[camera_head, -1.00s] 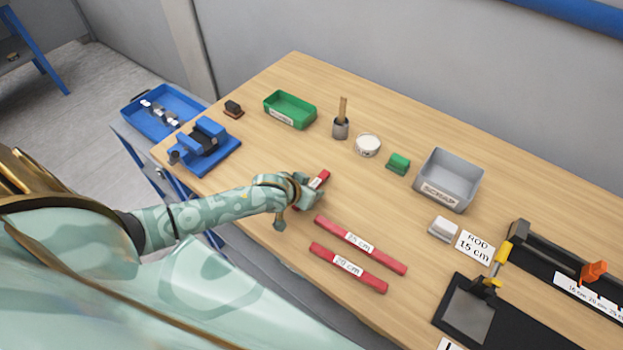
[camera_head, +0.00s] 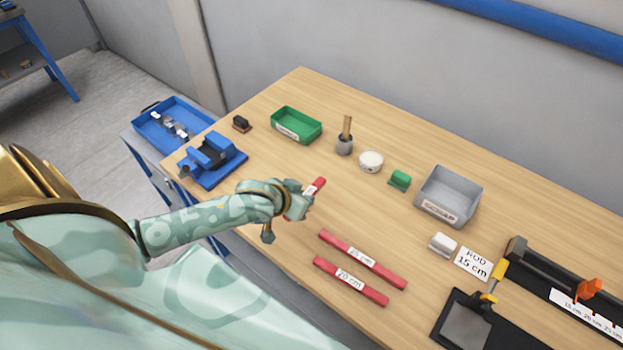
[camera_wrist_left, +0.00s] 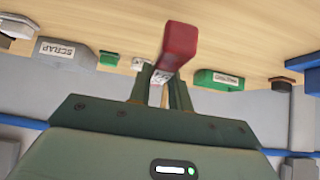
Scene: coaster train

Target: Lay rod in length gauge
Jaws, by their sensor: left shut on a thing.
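My left gripper (camera_head: 304,198) is shut on a short red rod (camera_head: 319,185) with a white label, over the middle of the table. In the left wrist view the red rod (camera_wrist_left: 178,45) sits between the two fingers (camera_wrist_left: 158,92), one end toward the camera. Its label is partly covered. The length gauge (camera_head: 565,285) is a black fixture at the right edge, with an orange stop (camera_head: 589,288) and a white scale strip; it is partly cut off. A card (camera_head: 474,264) reading "ROD 15 cm" lies left of it. My right gripper is not in view.
Two longer red rods, labelled 25 cm (camera_head: 385,273) and 20 cm (camera_head: 372,292), lie in front. A grey scrap bin (camera_head: 447,197), white block (camera_head: 442,243), green tray (camera_head: 297,126) and blue vise (camera_head: 212,160) stand around. A yellow-handled black fixture (camera_head: 466,320) is front right.

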